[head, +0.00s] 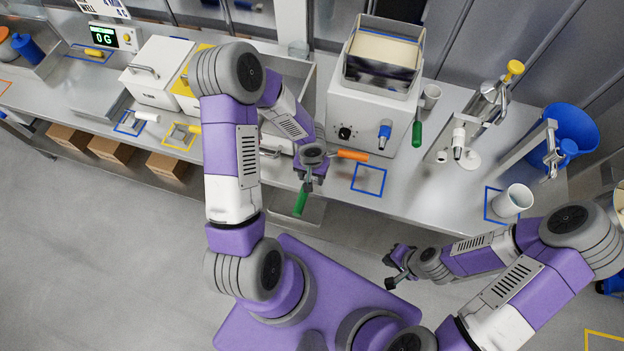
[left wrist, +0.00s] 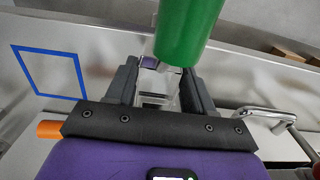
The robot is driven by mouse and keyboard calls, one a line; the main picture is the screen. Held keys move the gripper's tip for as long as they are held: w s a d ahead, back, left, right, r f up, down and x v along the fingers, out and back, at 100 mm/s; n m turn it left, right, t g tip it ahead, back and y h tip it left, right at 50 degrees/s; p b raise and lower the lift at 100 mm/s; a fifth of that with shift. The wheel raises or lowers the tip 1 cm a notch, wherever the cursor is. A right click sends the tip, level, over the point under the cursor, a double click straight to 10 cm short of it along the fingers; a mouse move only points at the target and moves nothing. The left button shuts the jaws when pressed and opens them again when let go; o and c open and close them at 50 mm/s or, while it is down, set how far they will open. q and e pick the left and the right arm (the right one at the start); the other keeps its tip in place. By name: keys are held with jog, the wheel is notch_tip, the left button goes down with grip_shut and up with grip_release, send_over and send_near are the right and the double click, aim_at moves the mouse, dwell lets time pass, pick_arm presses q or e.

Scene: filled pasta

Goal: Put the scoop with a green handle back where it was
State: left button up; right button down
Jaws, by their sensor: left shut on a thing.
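The scoop with a green handle (head: 300,201) is held by my left gripper (head: 311,180), at the counter's front edge. In the left wrist view its green handle (left wrist: 187,30) rises at the top, and a pale metallic part shows between the fingers (left wrist: 158,88). My left gripper is shut on the scoop. My right gripper (head: 391,271) looks open and empty, in front of the counter over the floor. A blue square outline (head: 369,180) on the counter, right of my left gripper, is empty. It also shows in the left wrist view (left wrist: 50,72).
An orange handle (head: 352,155) lies beside my left gripper. Another green handle (head: 417,134) is by the white machine (head: 368,105). A yellow-handled scoop (head: 188,129) lies at a yellow outline, a white-handled one (head: 147,116) at a blue outline. A white cup (head: 513,200) stands right.

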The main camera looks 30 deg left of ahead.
pick_arm(q)
notch_tip(320, 180, down, 3)
jog(key=shift+r, duration=0.2)
jog(key=shift+f, duration=0.4)
jog(key=shift+b, duration=0.3)
jog(key=shift+f, duration=0.2)
jog(key=o, duration=1)
jog(key=shift+r, duration=0.1)
jog(key=shift+o, duration=0.2)
